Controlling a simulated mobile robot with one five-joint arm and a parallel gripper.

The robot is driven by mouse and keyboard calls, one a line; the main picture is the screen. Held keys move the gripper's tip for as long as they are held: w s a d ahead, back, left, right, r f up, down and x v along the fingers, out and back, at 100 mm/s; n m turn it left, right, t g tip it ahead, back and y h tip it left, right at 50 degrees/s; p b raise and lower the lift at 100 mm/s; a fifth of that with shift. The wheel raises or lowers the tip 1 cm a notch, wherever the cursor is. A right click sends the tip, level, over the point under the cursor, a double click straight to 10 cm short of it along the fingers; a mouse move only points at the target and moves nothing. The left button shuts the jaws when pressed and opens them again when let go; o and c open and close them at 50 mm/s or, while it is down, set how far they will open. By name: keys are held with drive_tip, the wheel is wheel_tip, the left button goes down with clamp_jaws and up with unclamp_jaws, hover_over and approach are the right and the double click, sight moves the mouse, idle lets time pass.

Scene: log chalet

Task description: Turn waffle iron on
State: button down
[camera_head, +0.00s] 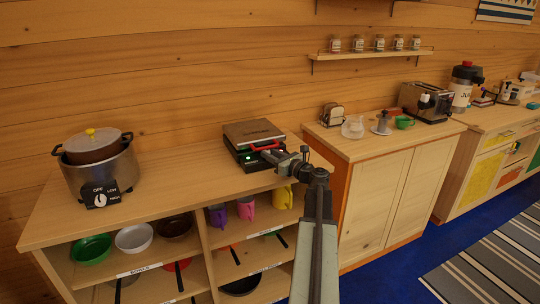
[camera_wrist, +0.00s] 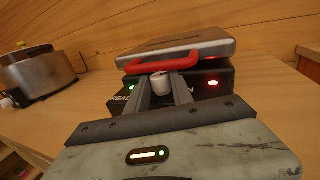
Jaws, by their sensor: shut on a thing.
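The waffle iron (camera_head: 253,132) stands on the wooden counter, its metal lid down and its red handle (camera_head: 265,147) at the front. In the wrist view the waffle iron (camera_wrist: 178,50) is straight ahead. Its dark front panel has a pale round knob (camera_wrist: 160,80), a lit green light (camera_wrist: 131,88) at left beside partly hidden "READY" lettering, and a lit red light (camera_wrist: 213,83) at right beside lettering ending in "N". My gripper (camera_head: 280,157) reaches the front of the iron. In the wrist view my gripper (camera_wrist: 161,92) has its fingers shut on the knob, below the red handle.
A slow cooker (camera_head: 98,165) stands on the left of the counter (camera_head: 170,185). Bowls and colored mugs (camera_head: 247,207) sit on shelves below. A second cabinet (camera_head: 375,190) to the right bears a toaster (camera_head: 425,103) and cups. The counter between slow cooker and iron is clear.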

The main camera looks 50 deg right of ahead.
drive_tip(key=m+h, duration=0.1)
drive_tip(key=a+m+h, duration=0.1)
drive_tip(key=h, duration=0.1)
drive_tip(key=shift+g, duration=0.3)
drive_tip(key=shift+w+d+m+g+h, duration=0.15)
drive_tip(key=shift+m+g+h, duration=0.25)
drive_tip(key=shift+m+h, duration=0.75)
drive_tip(key=shift+n+h, duration=0.25)
drive_tip(key=c, duration=1.1)
unclamp_jaws()
